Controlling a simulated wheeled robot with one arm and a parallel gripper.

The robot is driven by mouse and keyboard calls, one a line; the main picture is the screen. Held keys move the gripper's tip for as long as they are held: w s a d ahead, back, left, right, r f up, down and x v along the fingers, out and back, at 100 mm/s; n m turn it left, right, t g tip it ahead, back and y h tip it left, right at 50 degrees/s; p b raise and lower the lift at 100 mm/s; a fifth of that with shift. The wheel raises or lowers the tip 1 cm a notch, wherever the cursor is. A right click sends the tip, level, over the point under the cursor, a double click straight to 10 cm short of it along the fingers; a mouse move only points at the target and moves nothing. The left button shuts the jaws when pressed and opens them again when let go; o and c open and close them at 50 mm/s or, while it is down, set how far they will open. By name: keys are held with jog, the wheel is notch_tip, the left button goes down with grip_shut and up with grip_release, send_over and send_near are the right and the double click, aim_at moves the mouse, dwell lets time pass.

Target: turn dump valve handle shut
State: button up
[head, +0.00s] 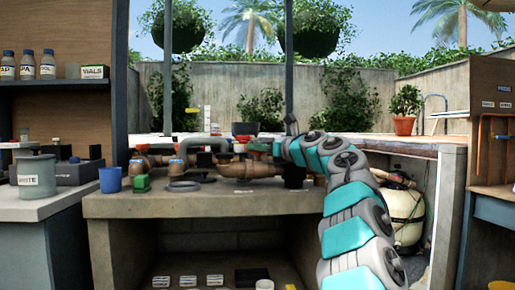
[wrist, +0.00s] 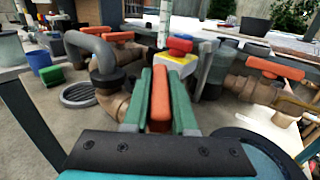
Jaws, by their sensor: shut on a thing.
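In the wrist view my gripper (wrist: 160,82) has its green fingers closed on both sides of an orange valve handle (wrist: 160,110). The handle points lengthwise away from the wrist, with its upper edge and near end showing between the fingers. The valve body under it is mostly hidden by the fingers. I see no label that names this valve. In the head view my teal arm reaches from the lower right to the pipework on the bench, and my gripper's fingertips are too small there to make out.
Bronze pipework (head: 205,173) runs along the concrete bench (head: 240,203). Other orange handles (wrist: 276,68) sit right and left of the held one.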

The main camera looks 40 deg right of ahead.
grip_shut()
jog(key=shift+a+m+h+b, duration=0.1)
jog(key=shift+m+h+b, duration=0.55)
jog(key=shift+h, duration=0.45)
jog(key=shift+m+h, duration=0.75)
jog(key=shift+h, duration=0.35)
jog(key=m+h+p, duration=0.1)
jog(key=m+g+h, duration=0.1)
jog(key=h, duration=0.1)
jog(key=m+h+p, duration=0.1)
jog(key=shift+r+g+h+p, duration=0.3)
jog(key=shift+p, duration=0.05)
jog(key=shift+f+m+g+h+p, duration=0.15)
jog(key=shift+m+g+h+p, duration=0.5)
jog(key=shift+h+p, duration=0.5)
jog(key=o, duration=0.6)
grip_release()
jog(key=shift+f, duration=0.1)
